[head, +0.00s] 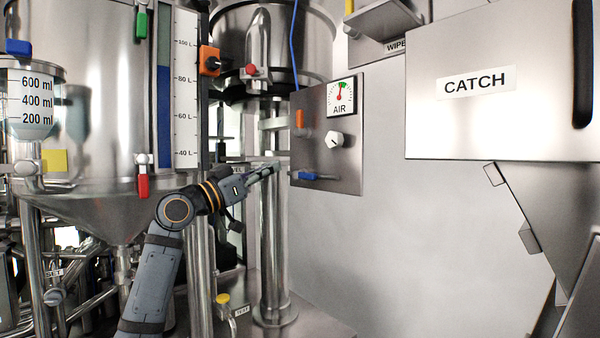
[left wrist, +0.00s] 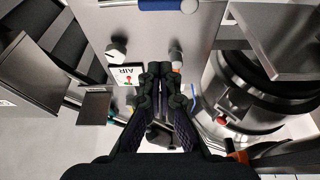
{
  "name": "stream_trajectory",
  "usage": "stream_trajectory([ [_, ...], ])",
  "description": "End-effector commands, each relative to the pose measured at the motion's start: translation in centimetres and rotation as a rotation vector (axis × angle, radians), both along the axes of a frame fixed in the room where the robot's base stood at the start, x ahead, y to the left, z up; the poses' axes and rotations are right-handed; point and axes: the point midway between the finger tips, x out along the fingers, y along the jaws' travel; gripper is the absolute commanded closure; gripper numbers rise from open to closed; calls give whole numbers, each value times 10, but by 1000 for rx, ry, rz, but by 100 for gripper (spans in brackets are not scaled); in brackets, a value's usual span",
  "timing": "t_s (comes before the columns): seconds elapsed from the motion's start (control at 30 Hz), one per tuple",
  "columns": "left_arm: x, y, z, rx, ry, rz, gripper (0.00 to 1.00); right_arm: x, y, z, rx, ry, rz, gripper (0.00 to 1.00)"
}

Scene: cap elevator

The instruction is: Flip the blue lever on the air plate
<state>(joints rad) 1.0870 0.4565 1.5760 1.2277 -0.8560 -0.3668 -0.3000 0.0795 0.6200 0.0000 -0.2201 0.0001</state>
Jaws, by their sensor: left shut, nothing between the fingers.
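The air plate (head: 347,168) is a grey metal panel on the wall, right of centre in the head view. The blue lever (head: 309,176) lies roughly horizontal along its lower edge. It also shows at the top edge of the left wrist view (left wrist: 168,5), partly cut off. My left gripper (head: 271,169) is shut and empty, just left of the plate and the blue lever, apart from the lever in the head view. The closed fingers (left wrist: 165,70) show in the left wrist view, with the lever beyond them. My right gripper is in neither view.
The plate also carries an orange lever (head: 300,118), a white knob (head: 334,140) and an AIR gauge (head: 341,97). A steel post (head: 272,240) stands below my left gripper. A large tank (head: 100,120) is at left, a CATCH box (head: 490,120) at right.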

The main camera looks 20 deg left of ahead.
Motion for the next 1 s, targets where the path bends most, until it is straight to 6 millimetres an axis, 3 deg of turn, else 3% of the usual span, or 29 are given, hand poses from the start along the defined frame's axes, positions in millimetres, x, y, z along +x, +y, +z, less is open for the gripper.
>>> stream_trajectory([
  [0.27,14,-9,10,-4,2,-3,100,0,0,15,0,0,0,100],
  [0.67,80,-54,40,-3,3,-2,100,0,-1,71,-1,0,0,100],
  [0.8,80,-52,11,0,6,2,100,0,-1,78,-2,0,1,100],
  [1.0,80,-52,-5,-1,2,1,100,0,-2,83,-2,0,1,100],
])
